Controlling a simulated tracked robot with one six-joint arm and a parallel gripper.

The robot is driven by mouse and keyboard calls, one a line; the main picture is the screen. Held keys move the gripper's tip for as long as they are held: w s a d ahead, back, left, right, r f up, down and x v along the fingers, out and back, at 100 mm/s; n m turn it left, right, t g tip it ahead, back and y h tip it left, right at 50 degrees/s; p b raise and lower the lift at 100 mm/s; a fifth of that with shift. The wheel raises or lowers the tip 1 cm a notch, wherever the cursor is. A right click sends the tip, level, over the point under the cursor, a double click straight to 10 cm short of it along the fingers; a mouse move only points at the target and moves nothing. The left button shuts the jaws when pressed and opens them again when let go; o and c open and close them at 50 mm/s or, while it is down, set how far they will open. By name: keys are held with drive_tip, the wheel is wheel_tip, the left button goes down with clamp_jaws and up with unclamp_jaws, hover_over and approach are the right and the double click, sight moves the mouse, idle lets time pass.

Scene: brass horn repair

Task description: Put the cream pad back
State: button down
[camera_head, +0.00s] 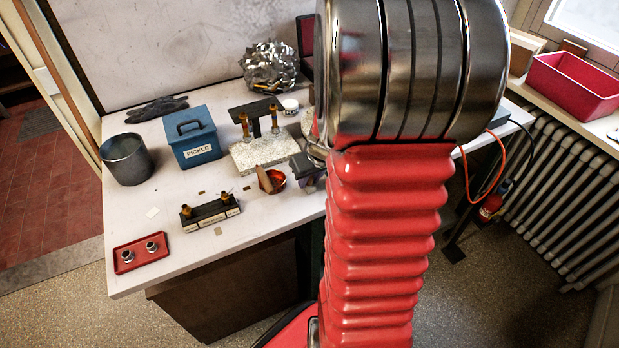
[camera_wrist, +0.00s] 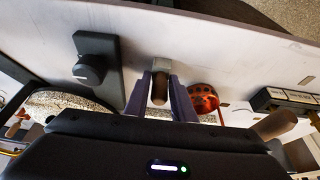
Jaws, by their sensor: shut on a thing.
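Small tan pieces lie at the near edge (camera_head: 218,230) and behind (camera_head: 202,193) a black block with two brass posts (camera_head: 210,212). My gripper (camera_head: 306,165) is low over the bench, partly hidden behind my red arm. In the wrist view, the purple fingers of my gripper (camera_wrist: 160,92) are shut on a small grey and brown piece (camera_wrist: 161,68). I cannot tell what that piece is.
A copper strainer bowl (camera_wrist: 203,97) lies right beside the fingers. A speckled slab (camera_head: 262,152), blue pickle box (camera_head: 194,137), grey pot (camera_head: 126,159) and red tray with two small metal parts (camera_head: 141,253) stand on the bench. The front left bench is fairly clear.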

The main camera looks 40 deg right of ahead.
drive_tip(key=shift+f, duration=0.1)
drive_tip(key=c, duration=1.5)
unclamp_jaws()
drive_tip(key=v, duration=1.2)
